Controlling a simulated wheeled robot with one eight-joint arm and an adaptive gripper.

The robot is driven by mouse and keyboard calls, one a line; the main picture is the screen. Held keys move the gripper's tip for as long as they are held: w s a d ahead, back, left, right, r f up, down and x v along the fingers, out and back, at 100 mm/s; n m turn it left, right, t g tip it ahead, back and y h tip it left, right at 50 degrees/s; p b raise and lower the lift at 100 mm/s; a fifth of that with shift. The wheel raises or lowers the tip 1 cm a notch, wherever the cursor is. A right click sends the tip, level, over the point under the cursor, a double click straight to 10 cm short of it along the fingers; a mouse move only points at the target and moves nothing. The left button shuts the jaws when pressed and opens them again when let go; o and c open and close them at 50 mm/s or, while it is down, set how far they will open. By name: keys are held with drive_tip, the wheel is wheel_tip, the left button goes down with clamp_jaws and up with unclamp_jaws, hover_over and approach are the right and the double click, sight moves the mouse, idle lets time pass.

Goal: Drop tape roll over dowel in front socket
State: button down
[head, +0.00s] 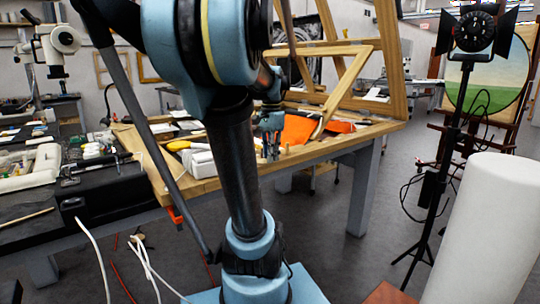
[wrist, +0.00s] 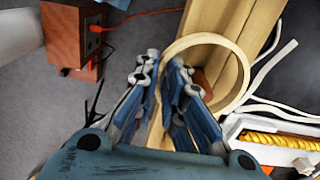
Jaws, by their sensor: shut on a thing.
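The tape roll (wrist: 243,88) is a cream ring seen in the wrist view, just right of centre. My gripper (wrist: 164,72) is shut on its left wall, with one finger outside the ring and the other inside the opening. A small reddish-brown shape shows through the ring; I cannot tell what it is. In the head view my gripper (head: 270,150) is low over the wooden workbench (head: 340,140), and the roll cannot be made out there. I cannot clearly identify the dowel or its front socket in either view.
A white tray (wrist: 235,128) with a yellow twisted item lies at lower right in the wrist view. Orange cloth (head: 297,128) and a wooden frame (head: 388,60) occupy the bench. A black light stand (head: 437,170) and a white cylinder (head: 485,230) stand to the right.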

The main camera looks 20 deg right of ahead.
drive_tip(key=shift+f, duration=0.6)
drive_tip(key=c, duration=1.7)
unclamp_jaws()
drive_tip(key=shift+r, duration=0.1)
wheel_tip(320, 180, up, 13)
